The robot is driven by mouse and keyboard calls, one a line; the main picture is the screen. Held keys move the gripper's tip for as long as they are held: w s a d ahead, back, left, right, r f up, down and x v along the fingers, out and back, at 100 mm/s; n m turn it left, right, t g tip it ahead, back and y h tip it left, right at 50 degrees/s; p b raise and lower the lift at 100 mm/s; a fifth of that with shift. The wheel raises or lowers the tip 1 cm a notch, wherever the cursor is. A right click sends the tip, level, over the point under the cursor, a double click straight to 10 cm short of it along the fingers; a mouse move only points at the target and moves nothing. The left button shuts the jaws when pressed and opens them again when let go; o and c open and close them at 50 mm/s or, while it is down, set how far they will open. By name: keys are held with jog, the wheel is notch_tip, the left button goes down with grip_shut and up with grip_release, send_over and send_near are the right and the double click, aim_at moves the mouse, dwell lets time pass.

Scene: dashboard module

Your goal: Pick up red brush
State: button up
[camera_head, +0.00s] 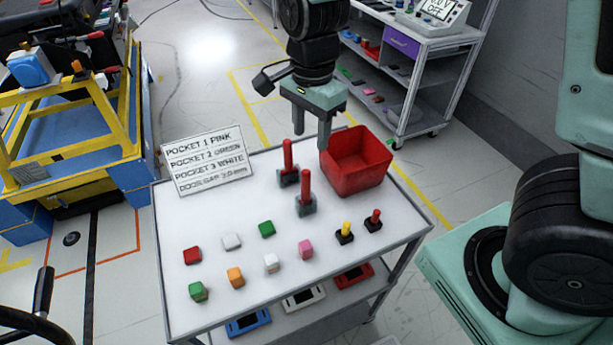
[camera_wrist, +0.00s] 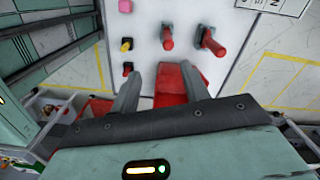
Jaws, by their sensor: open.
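Two upright red-handled pieces with grey block bases, a rear one (camera_head: 288,160) and a front one (camera_head: 306,190), stand on the white table top (camera_head: 210,215). A smaller red-topped piece with a black base (camera_head: 374,221) stands at the table's right. I cannot tell which of these is the red brush. My gripper (camera_head: 310,140) is open and empty, above the table's far side near the red bin. In the wrist view, the two larger red handles (camera_wrist: 168,40) (camera_wrist: 210,43) lie beyond my open fingers (camera_wrist: 161,73), and the small red-topped piece (camera_wrist: 128,69) is left of them.
The open red bin (camera_head: 357,165) stands just right of the handles, below and beside my gripper. A yellow-topped black piece (camera_head: 345,233) and several coloured cubes, including a pink one (camera_head: 306,249), occupy the front. A sign (camera_head: 207,160) stands at the back left.

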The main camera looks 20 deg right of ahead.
jog(key=w+m, duration=0.1)
jog(key=p, duration=0.2)
send_near(306, 184)
jog(key=f, duration=0.3)
jog(key=d+f, duration=0.1)
jog(key=f, duration=0.1)
jog(key=shift+w+f, duration=0.35)
jog(key=shift+w, duration=0.05)
jog(key=shift+w+a+f+p, duration=0.15)
jog(key=shift+f+p, duration=0.55)
jog(key=shift+f, duration=0.75)
jog(key=shift+a+f+p, duration=0.15)
jog(key=shift+f+p, duration=0.55)
jog(key=shift+f, duration=0.8)
grip_shut()
